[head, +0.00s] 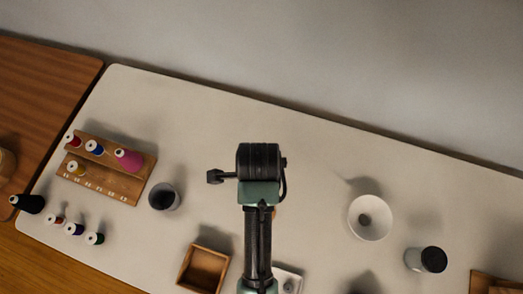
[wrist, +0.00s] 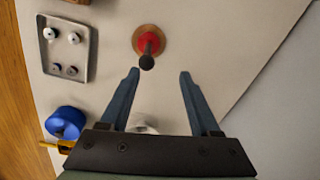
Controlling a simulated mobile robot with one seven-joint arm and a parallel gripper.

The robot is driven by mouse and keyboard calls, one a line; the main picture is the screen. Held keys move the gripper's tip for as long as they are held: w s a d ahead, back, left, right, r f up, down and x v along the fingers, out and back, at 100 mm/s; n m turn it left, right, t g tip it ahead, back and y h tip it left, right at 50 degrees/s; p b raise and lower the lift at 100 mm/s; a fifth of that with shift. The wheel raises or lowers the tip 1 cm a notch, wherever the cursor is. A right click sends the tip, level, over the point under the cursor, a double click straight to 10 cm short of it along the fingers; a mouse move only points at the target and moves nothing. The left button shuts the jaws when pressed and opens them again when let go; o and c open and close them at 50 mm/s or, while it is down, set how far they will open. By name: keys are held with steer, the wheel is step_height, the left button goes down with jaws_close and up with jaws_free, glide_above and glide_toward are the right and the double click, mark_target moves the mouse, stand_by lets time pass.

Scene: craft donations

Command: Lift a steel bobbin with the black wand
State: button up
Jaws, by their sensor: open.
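A dark wand (wrist: 149,44) with a black knob end stands in a red holder on a round brown base in the wrist view, pointing toward the camera. My gripper (wrist: 159,73) is open and empty. Its blue-grey fingers are apart, with the wand's knob just ahead of them, nearer the left fingertip. A grey tray (wrist: 63,80) at the upper left of the wrist view holds several small bobbins, two pale (wrist: 74,38) and two greyer (wrist: 71,71). Part of a pale tray (head: 294,271) shows beside my arm in the head view. My fingers are hidden there.
A wooden box (head: 188,281), dark-topped cup (head: 164,197), white bowl (head: 357,221) and another cup (head: 415,258) stand around my arm. A wooden rack (head: 119,188) with thread spools is at left. A blue round object (wrist: 65,121) is left of my gripper. The back strip of table is clear.

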steer(key=shift+m+g, duration=0.3)
steer(key=f, duration=0.2)
steer(key=s+f, duration=0.1)
steer(key=f, duration=0.4)
steer(key=shift+s+f, duration=0.35)
steer(key=shift+s, duration=0.05)
steer(key=shift+d+f+p, duration=0.2)
steer(key=shift+f+p, duration=0.15)
steer(key=shift+f, duration=2.5)
jaws_close()
